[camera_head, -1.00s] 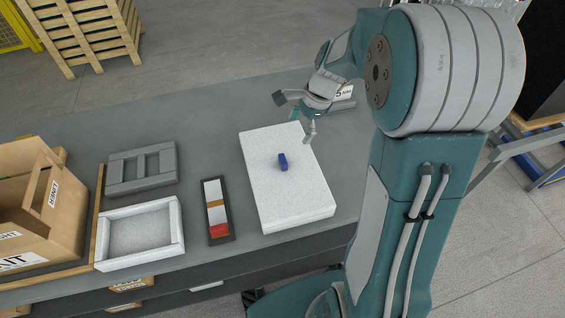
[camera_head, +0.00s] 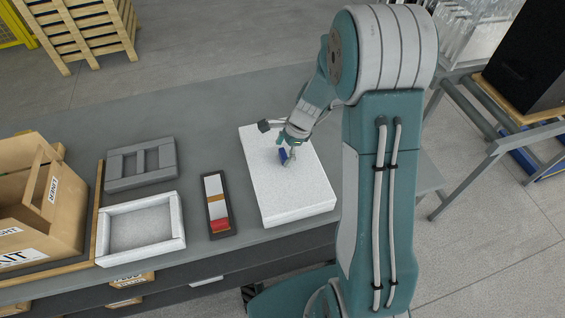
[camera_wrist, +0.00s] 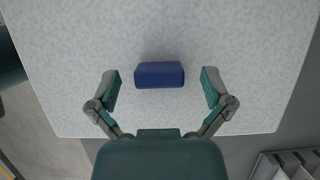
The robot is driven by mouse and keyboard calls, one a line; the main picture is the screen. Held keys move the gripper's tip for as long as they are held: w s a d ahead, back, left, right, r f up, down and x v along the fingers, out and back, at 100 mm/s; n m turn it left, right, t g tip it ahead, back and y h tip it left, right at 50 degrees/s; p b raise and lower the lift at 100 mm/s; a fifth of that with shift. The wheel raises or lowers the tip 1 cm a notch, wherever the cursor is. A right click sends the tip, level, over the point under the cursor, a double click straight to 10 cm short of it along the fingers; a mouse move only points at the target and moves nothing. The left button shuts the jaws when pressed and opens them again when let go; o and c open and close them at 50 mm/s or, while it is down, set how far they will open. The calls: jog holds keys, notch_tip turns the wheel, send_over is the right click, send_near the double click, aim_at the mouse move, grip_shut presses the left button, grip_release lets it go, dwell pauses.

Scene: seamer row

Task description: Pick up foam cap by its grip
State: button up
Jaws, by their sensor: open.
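The foam cap (camera_head: 295,205) is a white speckled slab lying flat on the grey table. Its blue grip (camera_head: 282,156) stands up from the middle of the top face and is partly covered by my gripper in the head view. My gripper (camera_head: 288,157) is over the cap at the grip. In the wrist view my gripper (camera_wrist: 160,88) is open, with one finger on each side of the blue grip (camera_wrist: 159,75) and a gap on both sides. The white cap (camera_wrist: 75,50) fills most of that view.
Left of the cap are a narrow dark tray with coloured strips (camera_head: 218,206), a white foam frame (camera_head: 141,229), a grey slotted frame (camera_head: 141,166) and a cardboard box (camera_head: 40,215). The table behind (camera_head: 190,115) is clear. A roller stand (camera_head: 490,125) is at the right.

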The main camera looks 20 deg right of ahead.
jog(key=shift+a+f, duration=0.1)
jog(key=shift+f, duration=0.15)
jog(key=c, duration=1.2)
jog(key=shift+r, duration=0.15)
